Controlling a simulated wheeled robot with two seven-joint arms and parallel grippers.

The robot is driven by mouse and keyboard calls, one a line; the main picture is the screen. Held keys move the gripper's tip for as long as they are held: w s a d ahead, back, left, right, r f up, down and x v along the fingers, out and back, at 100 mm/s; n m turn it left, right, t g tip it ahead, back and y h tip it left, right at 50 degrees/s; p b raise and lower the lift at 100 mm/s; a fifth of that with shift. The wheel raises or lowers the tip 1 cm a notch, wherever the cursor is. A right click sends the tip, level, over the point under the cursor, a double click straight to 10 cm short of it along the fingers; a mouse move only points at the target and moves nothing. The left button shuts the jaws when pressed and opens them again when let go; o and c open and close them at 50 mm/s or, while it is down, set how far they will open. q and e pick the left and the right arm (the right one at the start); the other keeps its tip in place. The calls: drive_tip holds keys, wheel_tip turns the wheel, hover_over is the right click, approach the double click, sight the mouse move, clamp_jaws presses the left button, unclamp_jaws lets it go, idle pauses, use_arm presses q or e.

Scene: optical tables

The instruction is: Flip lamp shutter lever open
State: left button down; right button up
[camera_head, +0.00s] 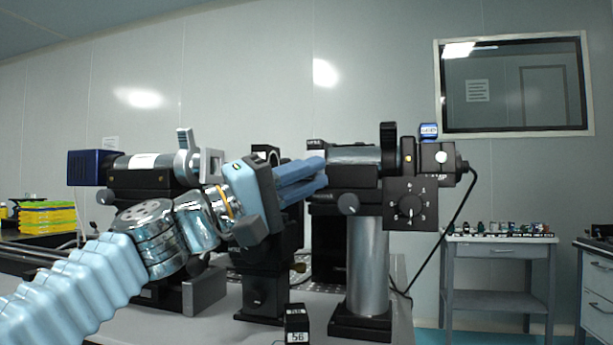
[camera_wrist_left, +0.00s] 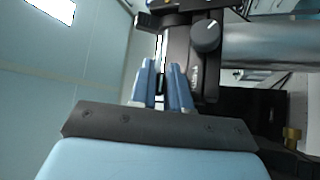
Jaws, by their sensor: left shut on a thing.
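The lamp (camera_head: 352,182) is a black and silver housing on a thick silver post (camera_head: 367,265), right of centre in the head view. It has a round side knob (camera_head: 347,204), which also shows in the left wrist view (camera_wrist_left: 206,36). My left gripper (camera_head: 322,172) reaches in from the left, with its blue fingers at the lamp's left end. In the left wrist view its fingers (camera_wrist_left: 164,84) are close together beside the lamp's dark body, with a narrow dark part between them. They are shut on the shutter lever, which the fingers mostly hide. My right gripper is out of view.
A blue-ended optical unit (camera_head: 150,178) stands on the left, behind my left arm. A black dial box (camera_head: 411,204) with a hanging cable is on the right. A small block marked 56 (camera_head: 297,325) stands in front. A side table (camera_head: 498,250) is at the back right.

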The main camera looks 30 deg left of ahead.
use_arm(q)
drive_tip(key=shift+r+p, duration=0.2)
drive_tip(key=shift+p, duration=0.3)
drive_tip(key=n+y+p, duration=0.1)
drive_tip(key=p, duration=0.2)
drive_tip(key=r+n+g+y+p, duration=0.1)
drive_tip(key=n+p, duration=0.1)
drive_tip(key=p, duration=0.1)
drive_tip(key=shift+s+r+n+y, duration=0.2)
drive_tip(key=shift+n+y, duration=0.1)
drive_tip(key=shift+n+g+y+p, duration=0.3)
drive_tip(key=shift+g+p, duration=0.1)
drive_tip(key=shift+r+n+g+y, duration=0.25)
drive_tip(key=shift+n+g+y, duration=0.35)
drive_tip(key=shift+n, duration=0.4)
drive_tip(key=shift+w+r+n+g+y, duration=0.15)
drive_tip(key=shift+r+n+g, duration=0.2)
drive_tip(key=shift+n+g, duration=0.45)
drive_tip(key=shift+w+r+n+g+y, duration=0.15)
drive_tip(key=shift+r+n+g, duration=0.15)
drive_tip(key=shift+n+g, duration=0.5)
drive_tip(key=shift+s+g, duration=0.1)
drive_tip(key=shift+g, duration=0.2)
drive_tip(key=c, duration=1.2)
unclamp_jaws()
